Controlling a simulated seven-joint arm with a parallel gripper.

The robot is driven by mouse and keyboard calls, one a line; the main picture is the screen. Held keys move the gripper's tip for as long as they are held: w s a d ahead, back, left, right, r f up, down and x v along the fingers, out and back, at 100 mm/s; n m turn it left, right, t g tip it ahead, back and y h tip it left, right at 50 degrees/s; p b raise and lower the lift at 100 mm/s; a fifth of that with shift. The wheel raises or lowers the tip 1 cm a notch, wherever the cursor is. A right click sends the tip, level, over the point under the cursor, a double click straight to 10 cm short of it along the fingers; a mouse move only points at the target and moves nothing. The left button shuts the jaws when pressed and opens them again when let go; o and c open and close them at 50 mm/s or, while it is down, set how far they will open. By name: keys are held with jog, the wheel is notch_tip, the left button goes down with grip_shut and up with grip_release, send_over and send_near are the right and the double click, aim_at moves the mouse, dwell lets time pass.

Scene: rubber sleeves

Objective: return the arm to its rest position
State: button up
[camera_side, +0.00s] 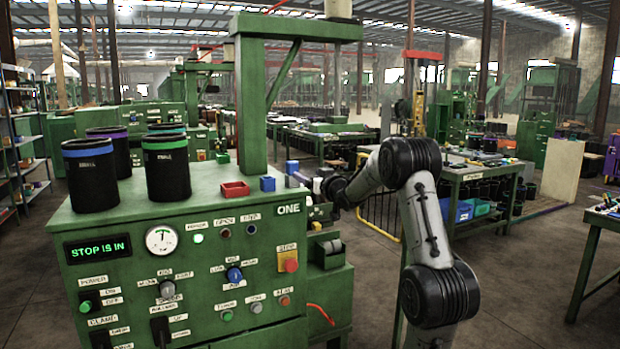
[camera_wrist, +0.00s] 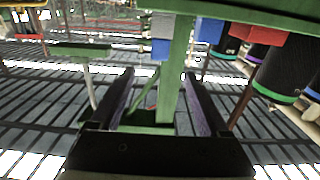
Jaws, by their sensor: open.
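My gripper (camera_wrist: 159,76) is open in the wrist view, its two dark fingers apart with no object held between them; a green post shows behind the gap. In the side view my gripper (camera_side: 312,184) is small and partly hidden by my arm, just right of the green machine's top. Black rubber sleeves stand upright on that top: one with a blue band (camera_side: 91,178), one with a green band (camera_side: 167,172), one with a purple band (camera_side: 113,150), and a teal-banded one mostly hidden. The wrist view shows a green-banded sleeve (camera_wrist: 281,75), upside down.
The green machine (camera_side: 130,222) has a display reading "STOP IS IN". A red tray (camera_side: 235,190) and a blue block (camera_side: 267,184) sit near its top's right edge. A workbench (camera_side: 490,168) with blue bins stands behind my arm.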

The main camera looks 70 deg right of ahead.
jog(key=w+a+r+n+t+y, duration=0.2)
jog(key=w+a+r, duration=0.2)
jog(key=a, duration=0.3)
jog(key=w+a+r+n+t+y, duration=0.15)
jog(key=w+a+r, duration=0.25)
jog(key=a, duration=0.4)
jog(key=s+a+r+n+y, duration=0.15)
jog(key=a+y, duration=0.25)
jog(key=a, duration=1.2)
jog(key=s+a+f+n+g+y, duration=0.2)
jog(key=s+a+f+g+y, duration=0.15)
jog(key=s+a+f, duration=0.65)
jog(key=s+a+f+n+g+y, duration=0.1)
jog(key=s+a+f+g, duration=0.1)
jog(key=s+f, duration=0.4)
jog(key=s+a+f+n+g, duration=0.1)
jog(key=s+a+f+g, duration=0.2)
jog(key=s+f+g, duration=0.2)
jog(key=s+f, duration=0.1)
jog(key=s, duration=0.1)
jog(key=shift+s+a+f+y, duration=0.15)
jog(key=shift+s+f+y, duration=0.05)
jog(key=shift+s+y, duration=0.2)
